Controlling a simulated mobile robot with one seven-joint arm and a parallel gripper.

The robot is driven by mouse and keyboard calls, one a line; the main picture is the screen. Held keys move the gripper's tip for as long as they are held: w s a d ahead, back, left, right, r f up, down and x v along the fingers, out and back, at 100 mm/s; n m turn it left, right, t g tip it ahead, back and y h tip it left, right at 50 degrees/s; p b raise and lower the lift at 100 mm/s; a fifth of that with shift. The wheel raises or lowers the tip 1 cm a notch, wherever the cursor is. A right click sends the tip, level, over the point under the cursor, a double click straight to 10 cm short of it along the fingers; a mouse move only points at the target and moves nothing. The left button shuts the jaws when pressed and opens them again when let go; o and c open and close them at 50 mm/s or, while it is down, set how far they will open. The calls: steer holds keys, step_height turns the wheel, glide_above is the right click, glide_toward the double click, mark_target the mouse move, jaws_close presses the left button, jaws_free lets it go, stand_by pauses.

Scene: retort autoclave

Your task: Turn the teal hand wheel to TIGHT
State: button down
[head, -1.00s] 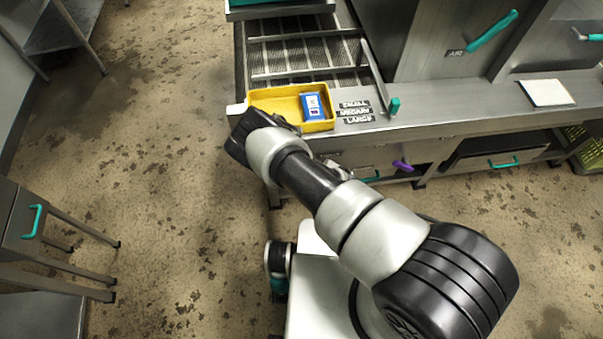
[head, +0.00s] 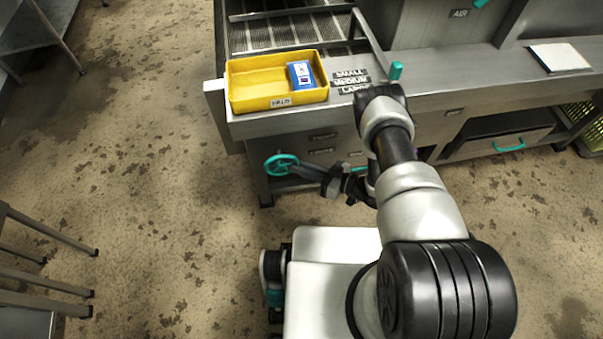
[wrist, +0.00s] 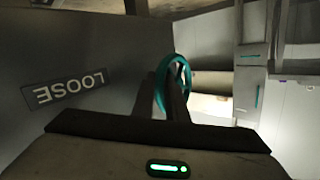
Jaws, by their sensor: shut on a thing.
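The teal hand wheel (head: 281,164) is on the front of the steel bench, below the yellow tray. My gripper (head: 297,170) reaches it from the right, and its fingertips are at the wheel's rim. In the wrist view the wheel (wrist: 184,72) stands edge-on at the ends of the two dark fingers of my gripper (wrist: 165,95), which are shut on it. A LOOSE label (wrist: 68,90) shows upside down on the panel left of the fingers.
The yellow tray (head: 277,103) with a blue-and-white box (head: 301,75) is on the bench (head: 430,92) above the wheel. SMALL, MEDIUM and LARGE labels lie beside it. A teal drawer handle (head: 508,145) is to the right.

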steer(key=shift+s+a+f+m+t+y+b, duration=0.2)
steer(key=shift+a+f+m+t+y+b, duration=0.45)
steer(key=shift+m+y+b, duration=0.65)
steer(key=shift+s+a+f+m+t+y+b, duration=0.2)
steer(key=shift+a+f+m+t+y+b, duration=0.2)
steer(key=shift+f+m+t+y+b, duration=0.9)
steer(key=shift+s+a+f+m+t+y+b, duration=0.25)
steer(key=shift+a+m+b, duration=0.5)
steer(key=shift+b, duration=1.15)
steer(key=shift+d, duration=0.1)
steer(key=c, duration=1.8)
jaws_free()
steer(key=shift+o, duration=0.2)
steer(key=shift+w+r, duration=0.1)
steer(key=shift+r, duration=0.05)
steer(key=shift+d, duration=0.1)
